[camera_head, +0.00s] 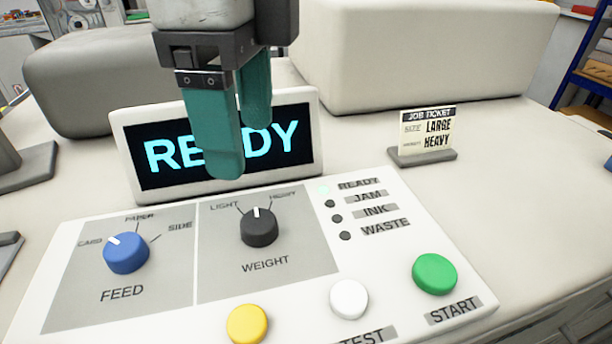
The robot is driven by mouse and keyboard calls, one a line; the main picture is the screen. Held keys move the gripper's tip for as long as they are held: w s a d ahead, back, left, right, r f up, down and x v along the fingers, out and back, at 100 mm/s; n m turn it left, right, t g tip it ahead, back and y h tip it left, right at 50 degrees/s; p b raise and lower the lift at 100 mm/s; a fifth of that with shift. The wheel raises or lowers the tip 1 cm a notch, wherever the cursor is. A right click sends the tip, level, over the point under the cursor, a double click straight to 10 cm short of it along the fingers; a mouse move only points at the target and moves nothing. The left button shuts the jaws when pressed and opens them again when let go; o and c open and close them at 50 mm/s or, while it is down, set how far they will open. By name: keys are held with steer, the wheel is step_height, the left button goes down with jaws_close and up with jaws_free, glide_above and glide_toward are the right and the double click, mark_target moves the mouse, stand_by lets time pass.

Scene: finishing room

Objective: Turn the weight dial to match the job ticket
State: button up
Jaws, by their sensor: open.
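The weight dial (259,229) is a black knob on the control panel's grey right-hand field. Its white mark points about straight up, between the LIGHT and HEAVY labels. The job ticket (428,130) stands in a grey holder at the right and reads LARGE for size and HEAVY on its lower line. My gripper (241,147) has two teal fingers pointing down, open and empty. It hangs above and behind the dial, apart from it, in front of the display.
The display (290,137) reads READY, partly hidden by a finger. Left of the weight dial is a blue feed dial (126,253). Yellow (247,324), white (348,299) and green (434,274) buttons line the panel's front. A small READY light (323,190) glows pale green.

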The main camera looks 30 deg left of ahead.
mark_target(258, 220)
step_height(258, 220, down, 11)
steer(key=shift+r, duration=0.15)
stand_by(0.4)
steer(key=shift+c, duration=0.3)
steer(key=c, duration=1)
steer(key=shift+r+m, duration=0.15)
steer(key=shift+m, duration=0.55)
steer(key=m, duration=0.3)
steer(key=shift+m+p, duration=0.35)
steer(key=shift+m, duration=0.05)
steer(key=shift+w, duration=0.1)
steer(key=o, duration=1.1)
steer(key=shift+c, duration=0.2)
